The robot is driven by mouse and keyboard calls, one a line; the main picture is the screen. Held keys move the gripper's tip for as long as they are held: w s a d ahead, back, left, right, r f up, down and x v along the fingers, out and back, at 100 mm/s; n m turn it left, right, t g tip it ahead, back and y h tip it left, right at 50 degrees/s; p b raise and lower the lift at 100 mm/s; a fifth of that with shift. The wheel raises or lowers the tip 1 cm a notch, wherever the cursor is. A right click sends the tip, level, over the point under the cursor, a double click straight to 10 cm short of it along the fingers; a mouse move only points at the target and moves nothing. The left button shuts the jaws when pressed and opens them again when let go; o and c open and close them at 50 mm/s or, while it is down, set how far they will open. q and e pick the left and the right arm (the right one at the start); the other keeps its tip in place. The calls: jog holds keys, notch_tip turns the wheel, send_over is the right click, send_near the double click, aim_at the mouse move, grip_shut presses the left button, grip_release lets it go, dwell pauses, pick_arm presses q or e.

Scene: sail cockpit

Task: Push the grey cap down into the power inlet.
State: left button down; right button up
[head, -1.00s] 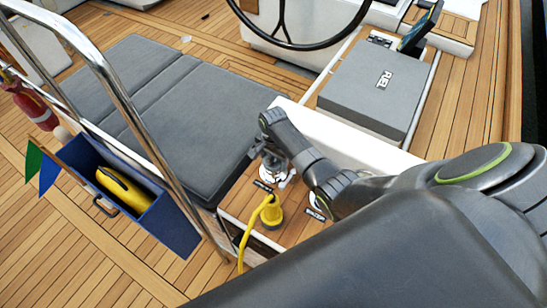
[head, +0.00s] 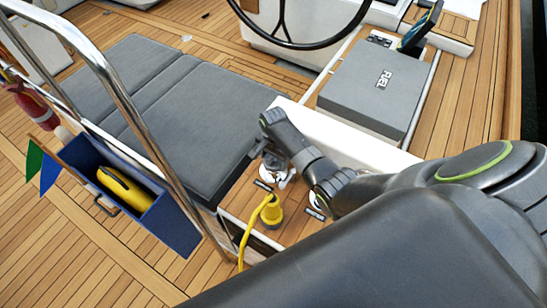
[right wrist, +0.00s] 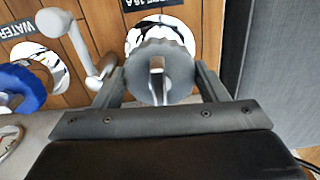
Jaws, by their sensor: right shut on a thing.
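The grey cap (right wrist: 168,56) is round with a ridged edge and a raised bar across its top. It sits between the two fingers of my right gripper (right wrist: 160,74), which are shut on it. Beneath it in the right wrist view is the power inlet (right wrist: 141,35), a shiny white ring beside a dark label ending in "16 A". The cap covers much of the ring, and I cannot tell how deep it sits. My left gripper is not in view.
A yellow plug with a cable (head: 271,213) stands close in front of my right gripper. A grey lever (right wrist: 72,38) and a blue object (right wrist: 22,88) lie left of the cap.

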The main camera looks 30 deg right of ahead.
jog(key=shift+f+b, duration=0.4)
jog(key=shift+f, duration=0.2)
jog(key=o, duration=0.8)
jog(key=shift+r, duration=0.1)
notch_tip(320, 180, up, 6)
jog(key=p, duration=0.6)
jog(key=shift+r+p, duration=0.9)
jog(key=shift+r, duration=1.5)
